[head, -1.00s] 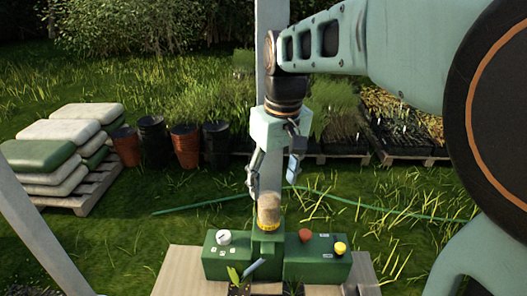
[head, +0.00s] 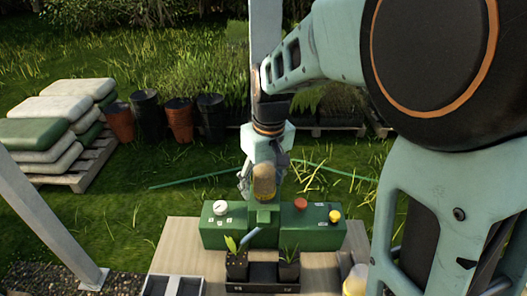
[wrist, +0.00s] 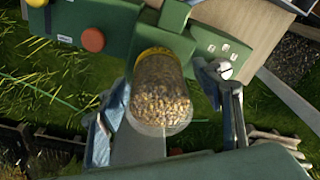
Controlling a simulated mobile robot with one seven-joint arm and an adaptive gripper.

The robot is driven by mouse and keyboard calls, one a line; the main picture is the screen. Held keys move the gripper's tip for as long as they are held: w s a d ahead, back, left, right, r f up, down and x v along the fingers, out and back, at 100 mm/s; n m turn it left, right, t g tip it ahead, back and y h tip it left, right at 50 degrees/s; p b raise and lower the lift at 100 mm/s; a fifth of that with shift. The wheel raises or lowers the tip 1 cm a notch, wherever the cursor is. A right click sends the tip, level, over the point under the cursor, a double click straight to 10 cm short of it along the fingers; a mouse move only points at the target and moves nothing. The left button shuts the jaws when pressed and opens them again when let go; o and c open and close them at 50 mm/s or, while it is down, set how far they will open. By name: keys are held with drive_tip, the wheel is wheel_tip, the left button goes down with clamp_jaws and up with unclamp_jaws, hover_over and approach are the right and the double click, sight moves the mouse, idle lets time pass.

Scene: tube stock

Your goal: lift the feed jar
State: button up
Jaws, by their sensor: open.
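The feed jar (head: 264,183) is clear with a yellow band and is full of tan grain. It stands on the middle of the green machine (head: 219,235) on the table. My gripper (head: 263,187) is just behind the jar in the head view, with its fingers spread. In the wrist view the jar (wrist: 160,90) shows between the two fingers of my gripper (wrist: 166,108), one on each side. The jar partly hides the fingers in the head view.
The machine carries a white gauge (head: 220,208), a red knob (head: 300,204) and a yellow knob (head: 335,215). Small potted seedlings (head: 237,264) stand in a dark tray at the table front. A grey post (head: 45,215) stands at left. Grass lies behind.

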drive_tip(key=c, duration=1.4)
drive_tip(key=shift+o, duration=0.2)
drive_tip(key=shift+r, duration=0.15)
